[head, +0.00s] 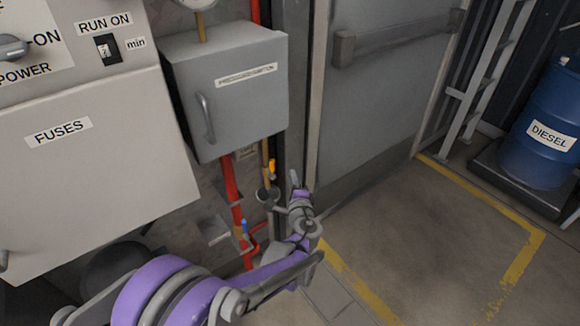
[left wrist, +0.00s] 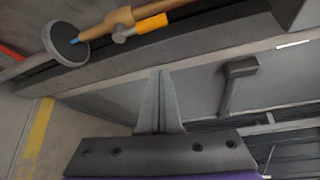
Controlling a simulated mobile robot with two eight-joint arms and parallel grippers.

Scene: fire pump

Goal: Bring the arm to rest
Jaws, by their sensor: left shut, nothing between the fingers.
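My left arm (head: 265,270), purple and grey, reaches in from the bottom left of the head view. Its left gripper (head: 295,180) points up and away, in front of the door frame and just right of the pipes. In the left wrist view the two fingers of the left gripper (left wrist: 158,75) are together, with nothing held. A brass pipe with an orange-handled valve (left wrist: 152,24) passes above the fingertips there, apart from them. The orange handle also shows in the head view (head: 272,168). My right gripper is in neither view.
A grey box (head: 235,110) with a handle hangs above the red pipe (head: 232,190). A large cabinet labelled FUSES (head: 90,180) stands at left. The grey door (head: 385,110) is behind. A blue DIESEL drum (head: 545,120) stands at right. The yellow-marked floor (head: 430,235) is clear.

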